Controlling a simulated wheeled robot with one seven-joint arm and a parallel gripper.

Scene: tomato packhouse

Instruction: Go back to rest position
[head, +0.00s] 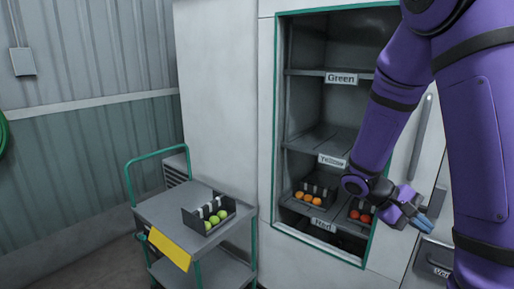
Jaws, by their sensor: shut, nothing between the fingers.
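My gripper (430,213), at the end of my purple arm, is shut and empty. It is in front of the right side of the open cabinet, just right of the red tomatoes in the picture. The cabinet (268,130) has shelves labelled Green (341,78), Yellow (332,161) and Red (323,225). A dark crate of orange tomatoes (310,198) stands on the shelf with the Red label. A crate of red tomatoes (360,215) is to its right, partly hidden by my arm. The Green and Yellow shelves look empty where visible.
A grey cart (165,212) with a green handle stands left of the cabinet. It carries a dark crate of green tomatoes (210,217) and has a yellow panel (169,249) at its front. A handled door or drawer front (432,262) is at the lower right.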

